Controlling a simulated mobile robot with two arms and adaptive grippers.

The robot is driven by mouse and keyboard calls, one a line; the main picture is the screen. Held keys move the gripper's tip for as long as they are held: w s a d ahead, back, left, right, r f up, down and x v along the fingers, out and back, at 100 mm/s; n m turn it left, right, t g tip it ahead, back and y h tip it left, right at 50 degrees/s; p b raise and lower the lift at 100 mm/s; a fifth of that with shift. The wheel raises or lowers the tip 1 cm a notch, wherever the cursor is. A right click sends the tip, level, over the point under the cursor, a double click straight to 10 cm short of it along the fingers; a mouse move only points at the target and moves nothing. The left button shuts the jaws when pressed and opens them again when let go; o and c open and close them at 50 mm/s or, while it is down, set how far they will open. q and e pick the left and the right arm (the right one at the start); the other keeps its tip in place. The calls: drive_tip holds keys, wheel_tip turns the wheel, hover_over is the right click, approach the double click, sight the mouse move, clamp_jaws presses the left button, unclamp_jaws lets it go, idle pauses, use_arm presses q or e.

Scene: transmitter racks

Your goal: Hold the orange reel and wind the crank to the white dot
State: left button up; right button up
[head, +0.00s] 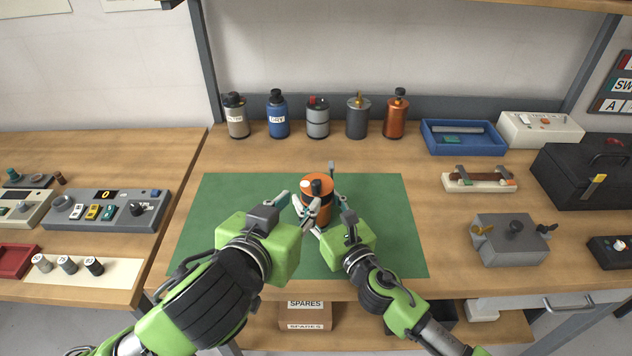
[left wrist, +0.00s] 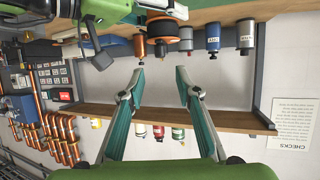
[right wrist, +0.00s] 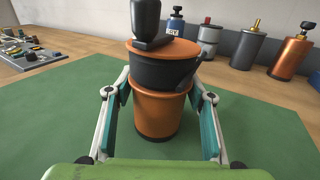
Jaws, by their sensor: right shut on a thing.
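The orange reel (head: 318,180) stands upright on the green mat (head: 387,225). It has orange ends and a dark middle band in the right wrist view (right wrist: 160,113). A black crank knob (right wrist: 146,22) rises from its top. A small white spot (head: 305,184) shows on the reel's top in the head view, left of the dark knob. My right gripper (right wrist: 160,112) is shut on the reel's lower orange body, one finger on each side. My left gripper (left wrist: 160,74) is open and empty, fingers wide apart, close to the reel's left side; the reel is beyond its fingertips (left wrist: 165,29).
Several canisters, including a blue one (head: 278,116) and a copper one (head: 396,116), line the back of the bench. A blue tray (head: 463,150), a grey box (head: 510,243) and a black case (head: 585,180) stand at right. The green mat around the reel is clear.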

sight(314, 185)
use_arm(q)
drive_tip(key=x, duration=1.1)
drive_tip(key=shift+w+d, duration=0.1)
drive_tip(key=shift+w, duration=0.2)
clamp_jaws()
